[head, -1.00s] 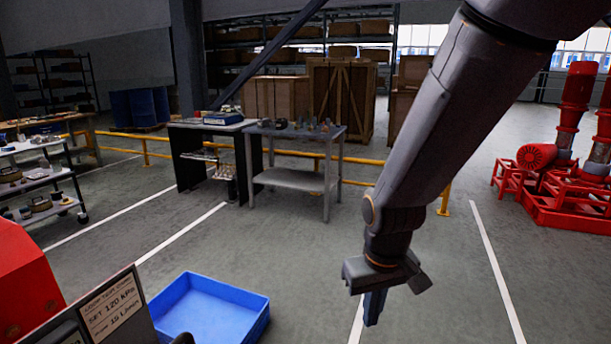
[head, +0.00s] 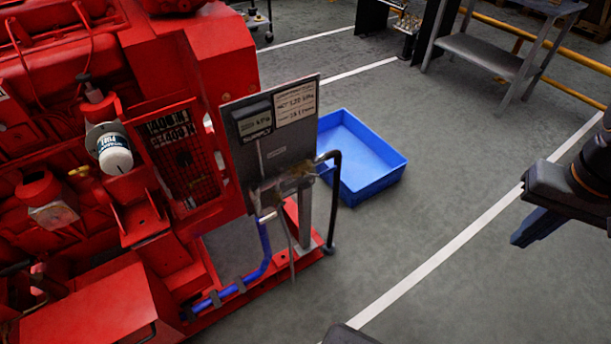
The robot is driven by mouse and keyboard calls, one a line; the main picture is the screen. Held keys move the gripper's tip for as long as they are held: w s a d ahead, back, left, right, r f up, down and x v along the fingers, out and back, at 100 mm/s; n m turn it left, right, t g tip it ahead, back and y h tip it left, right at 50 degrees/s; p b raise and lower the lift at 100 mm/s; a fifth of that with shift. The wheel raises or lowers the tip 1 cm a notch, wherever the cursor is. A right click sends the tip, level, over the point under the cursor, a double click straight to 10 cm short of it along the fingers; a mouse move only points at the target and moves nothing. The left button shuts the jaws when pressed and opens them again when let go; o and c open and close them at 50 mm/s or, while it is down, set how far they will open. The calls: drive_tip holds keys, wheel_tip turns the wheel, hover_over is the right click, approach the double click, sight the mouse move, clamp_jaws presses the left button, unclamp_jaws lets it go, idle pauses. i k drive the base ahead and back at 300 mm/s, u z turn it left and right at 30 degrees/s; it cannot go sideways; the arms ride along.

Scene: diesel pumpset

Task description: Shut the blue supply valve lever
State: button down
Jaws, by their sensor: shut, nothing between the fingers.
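A blue pipe (head: 264,245) runs along the base of the red pumpset and rises to brassy and grey fittings (head: 290,187) below the gauge panel (head: 270,122). A small pale metal piece sits at the top of the blue pipe. I cannot make out a separate blue lever or its position at this size. My gripper (head: 528,232) is at the right edge, shut and empty. It is over open floor, well to the right of the pipe and fittings, and touches nothing.
The red engine (head: 120,130) fills the left side. A blue tray (head: 366,160) is on the floor behind the panel. A dark bent pipe (head: 334,195) stands at the panel's right. A grey table (head: 505,52) and yellow rail (head: 575,85) are at the back. Floor on the right is clear.

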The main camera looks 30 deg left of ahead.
sight(331, 169)
drive_tip(key=u, duration=1.35)
